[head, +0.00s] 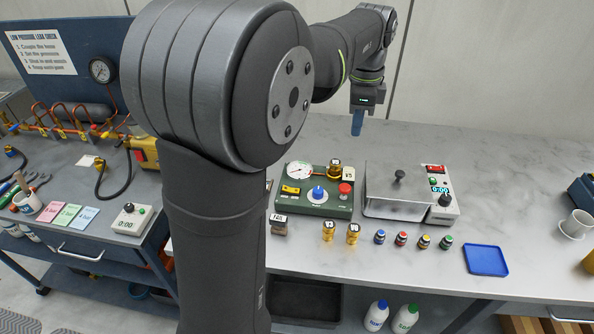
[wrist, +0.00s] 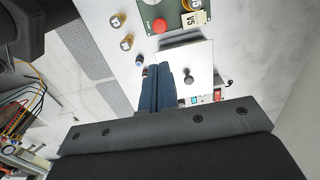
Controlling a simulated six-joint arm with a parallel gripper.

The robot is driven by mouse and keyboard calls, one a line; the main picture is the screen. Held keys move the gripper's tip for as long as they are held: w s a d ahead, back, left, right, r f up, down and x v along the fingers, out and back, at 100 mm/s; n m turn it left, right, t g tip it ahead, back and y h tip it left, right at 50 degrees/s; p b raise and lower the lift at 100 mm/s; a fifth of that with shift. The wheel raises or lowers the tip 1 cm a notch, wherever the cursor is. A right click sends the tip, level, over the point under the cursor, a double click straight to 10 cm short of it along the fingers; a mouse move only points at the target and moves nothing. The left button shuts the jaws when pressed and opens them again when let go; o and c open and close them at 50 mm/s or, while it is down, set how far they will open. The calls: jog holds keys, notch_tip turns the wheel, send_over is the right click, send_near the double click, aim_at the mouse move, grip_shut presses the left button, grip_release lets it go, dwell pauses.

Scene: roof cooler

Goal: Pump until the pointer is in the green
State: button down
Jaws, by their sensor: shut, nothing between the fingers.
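A round dial gauge (head: 102,70) with a dark face is at the left bench's panel; its pointer is too small to read. A second, white dial (head: 299,171) sits on a green box (head: 316,205); I cannot make out its pointer against any green zone. A yellow device (head: 148,152) with a hose is at the left bench, partly hidden by my arm; I cannot tell whether it is the pump. My gripper (head: 357,124) is shut and empty, pointing down above the counter behind the metal-topped box. Its blue fingers show in the wrist view (wrist: 158,88).
The metal-topped box (head: 390,208) with a black knob stands right of the green box. Brass weights (head: 328,232), small coloured-cap bottles (head: 401,239) and a blue tray (head: 486,260) are in front. The counter at back right is clear.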

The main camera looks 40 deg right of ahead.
dwell(0.6)
jog(key=t, duration=0.9)
send_over(348, 190)
notch_tip(348, 190, down, 7)
jog(key=shift+m+h, duration=0.3)
jog(key=shift+h, duration=0.1)
jog(key=shift+f, duration=0.15)
jog(key=shift+f, duration=4.25)
jog(key=shift+f, duration=0.1)
jog(key=shift+f, duration=0.35)
